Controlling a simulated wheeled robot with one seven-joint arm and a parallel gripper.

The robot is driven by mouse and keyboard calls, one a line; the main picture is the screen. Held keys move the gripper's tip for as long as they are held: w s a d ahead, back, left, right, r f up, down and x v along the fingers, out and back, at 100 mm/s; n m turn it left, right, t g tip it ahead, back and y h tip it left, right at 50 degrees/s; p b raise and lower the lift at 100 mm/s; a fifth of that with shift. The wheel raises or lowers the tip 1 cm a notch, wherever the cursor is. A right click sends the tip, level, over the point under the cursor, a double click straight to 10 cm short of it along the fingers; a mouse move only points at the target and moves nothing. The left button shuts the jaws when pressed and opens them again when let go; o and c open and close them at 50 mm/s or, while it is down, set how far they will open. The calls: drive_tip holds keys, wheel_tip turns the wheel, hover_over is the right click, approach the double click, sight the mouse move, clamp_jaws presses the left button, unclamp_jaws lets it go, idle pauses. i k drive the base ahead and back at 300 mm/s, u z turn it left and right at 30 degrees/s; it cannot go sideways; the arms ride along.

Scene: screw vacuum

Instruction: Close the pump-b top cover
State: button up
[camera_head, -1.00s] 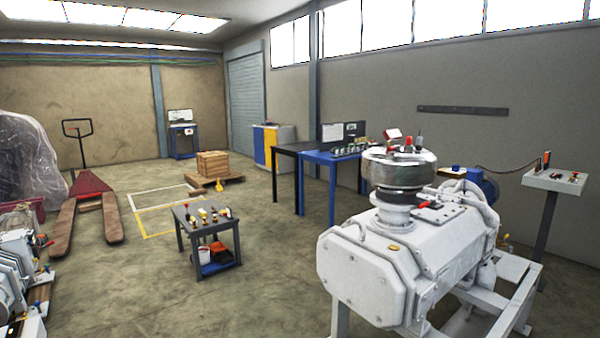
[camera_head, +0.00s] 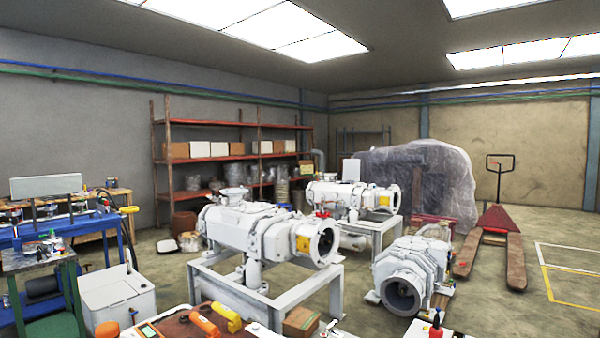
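Three white pumps show in the head view, with no readable label that tells which is pump-b. The nearest pump on a stand (camera_head: 240,228) sits on a white frame, with an open round flange (camera_head: 322,241) and a yellow label at its right end. A second pump on a stand (camera_head: 338,198) is behind it. A low pump (camera_head: 412,265) sits near the floor with its round port facing forward. I cannot make out an open top cover on any of them. My gripper is not in view.
A front worktop (camera_head: 172,328) holds orange and yellow tools. A white box-shaped unit (camera_head: 117,298) and a blue bench (camera_head: 90,224) are at left. Red shelving (camera_head: 214,124) stands behind, and a red pallet jack (camera_head: 497,221) at right. Open floor lies at far right.

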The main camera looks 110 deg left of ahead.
sight(351, 168)
drive_tip(key=u, duration=1.4)
drive_tip(key=i, duration=6.45)
drive_tip(key=z, duration=0.4)
